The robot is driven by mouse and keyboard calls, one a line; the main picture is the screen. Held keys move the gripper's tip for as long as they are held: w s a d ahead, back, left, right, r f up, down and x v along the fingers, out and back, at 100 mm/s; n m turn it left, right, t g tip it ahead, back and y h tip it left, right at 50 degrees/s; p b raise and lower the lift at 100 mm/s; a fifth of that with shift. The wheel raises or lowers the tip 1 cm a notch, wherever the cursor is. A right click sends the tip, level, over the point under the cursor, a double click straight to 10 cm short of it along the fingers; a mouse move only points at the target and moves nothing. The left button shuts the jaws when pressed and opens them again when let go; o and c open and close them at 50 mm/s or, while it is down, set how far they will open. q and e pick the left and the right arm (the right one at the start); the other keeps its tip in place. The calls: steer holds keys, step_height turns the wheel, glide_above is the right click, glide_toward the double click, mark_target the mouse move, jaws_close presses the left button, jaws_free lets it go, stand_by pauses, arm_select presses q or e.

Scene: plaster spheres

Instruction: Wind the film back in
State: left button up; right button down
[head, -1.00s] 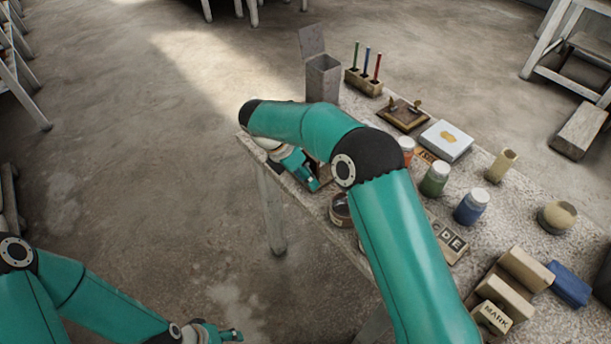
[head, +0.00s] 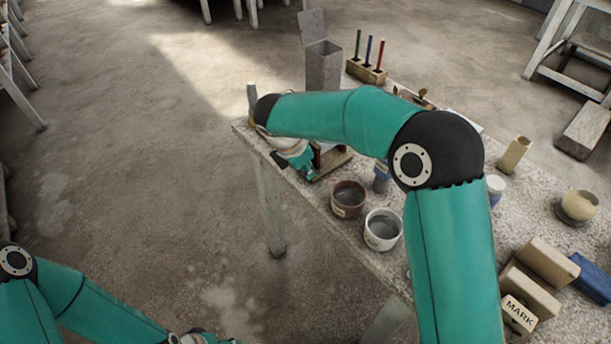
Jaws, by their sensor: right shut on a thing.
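My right gripper (head: 306,170) is at the far left corner of the table, shut on a part of a small brown wooden-based device (head: 333,163). The forearm and wrist hide much of the device, and I cannot make out which part is held. No film strip can be told apart here. A grey upright piece (head: 252,98) shows just behind my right wrist; I cannot tell whether it belongs to the device. My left gripper (head: 212,338) is low at the bottom edge, off the table, mostly cut off by the frame.
A brown pot (head: 348,198) and a white pot (head: 382,229) stand near the table's front edge. A grey open box (head: 323,67) and a pen block (head: 366,72) stand behind. Wooden blocks (head: 545,262) lie at right. My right arm hides the table's middle.

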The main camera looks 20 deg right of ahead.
steer(key=shift+r, duration=0.1)
steer(key=shift+w, duration=0.1)
steer(key=c, duration=1)
jaws_free()
steer(key=shift+c, duration=0.2)
steer(key=v, duration=1.1)
steer(key=shift+a+r, duration=0.15)
steer(key=shift+r, duration=0.2)
